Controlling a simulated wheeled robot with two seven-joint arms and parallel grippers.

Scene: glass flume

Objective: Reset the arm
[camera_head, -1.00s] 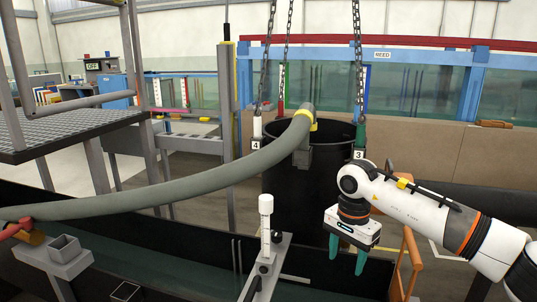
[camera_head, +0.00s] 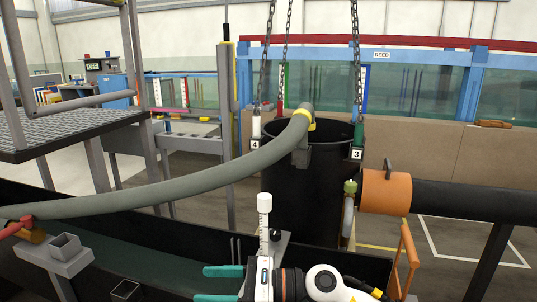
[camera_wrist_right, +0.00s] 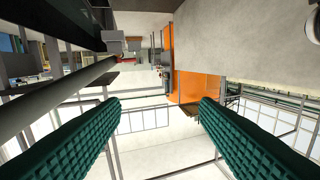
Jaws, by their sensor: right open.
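My right gripper (camera_head: 220,284) is low in the middle of the head view. Its two green fingers point left and are spread apart, with no object visible between them. The white wrist and dark-orange joint ring of my right arm (camera_head: 325,282) are at the bottom edge. In the right wrist view the two ribbed green fingers of the same gripper (camera_wrist_right: 160,108) stand wide apart with nothing held. The white upright post (camera_head: 264,206) is very close to the gripper in the picture; I cannot tell whether they touch. My left gripper is not in view.
A grey hose (camera_head: 190,188) arches from the left to a black chained tub (camera_head: 305,195). A black pipe with an orange collar (camera_head: 385,191) is at right. An orange rail (camera_head: 407,258) stands below it. The dark flume channel (camera_head: 140,250) runs along the front. Bare floor lies right.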

